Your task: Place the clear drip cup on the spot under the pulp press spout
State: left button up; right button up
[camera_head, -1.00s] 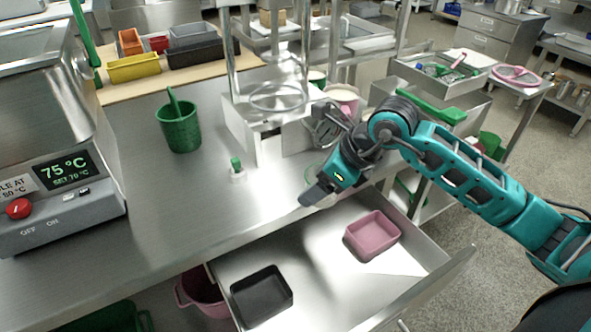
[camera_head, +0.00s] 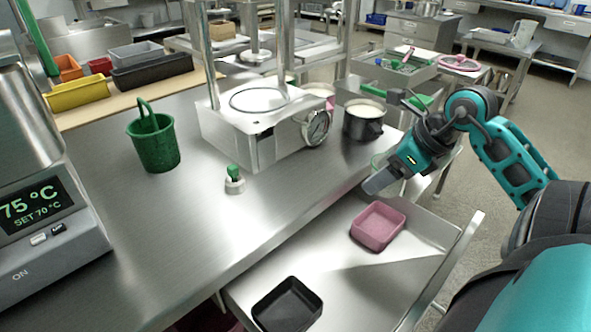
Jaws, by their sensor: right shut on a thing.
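My right gripper (camera_head: 382,178) is over the right edge of the steel counter, near the open drawer. It is shut on the clear drip cup (camera_head: 377,161). The steel press (camera_head: 258,130), with upright posts, a ring on top and a round gauge (camera_head: 316,127), stands on the counter left of the gripper. I cannot make out its spout or the spot under it. My left gripper is not in view.
A dark pot (camera_head: 363,124) stands right of the press. A small green-topped white item (camera_head: 234,180) and a green basket (camera_head: 155,148) stand on the counter. The open drawer (camera_head: 345,275) holds a pink tray (camera_head: 378,226) and a black tray (camera_head: 287,306).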

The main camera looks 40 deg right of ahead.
jog(key=shift+s+d, duration=0.15)
jog(key=shift+d, duration=0.05)
jog(key=w+a, duration=0.1)
jog(key=w, duration=0.3)
jog(key=w+a, duration=0.1)
jog(key=w, duration=0.3)
jog(key=w+a, duration=0.1)
jog(key=w, duration=0.4)
jog(key=shift+a+r, duration=0.1)
jog(key=shift+a, duration=0.2)
jog(key=shift+w+a, duration=0.25)
jog(key=shift+w, duration=0.45)
jog(key=shift+w+a, duration=0.2)
jog(key=shift+w, duration=0.55)
jog(key=shift+w+a, duration=0.25)
jog(key=shift+w, duration=0.45)
jog(key=shift+s+f+b, duration=0.1)
jog(key=shift+f+b, duration=0.2)
jog(key=shift+f, duration=0.5)
jog(key=shift+d+f, duration=0.1)
jog(key=shift+f, duration=0.1)
jog(key=o, duration=1)
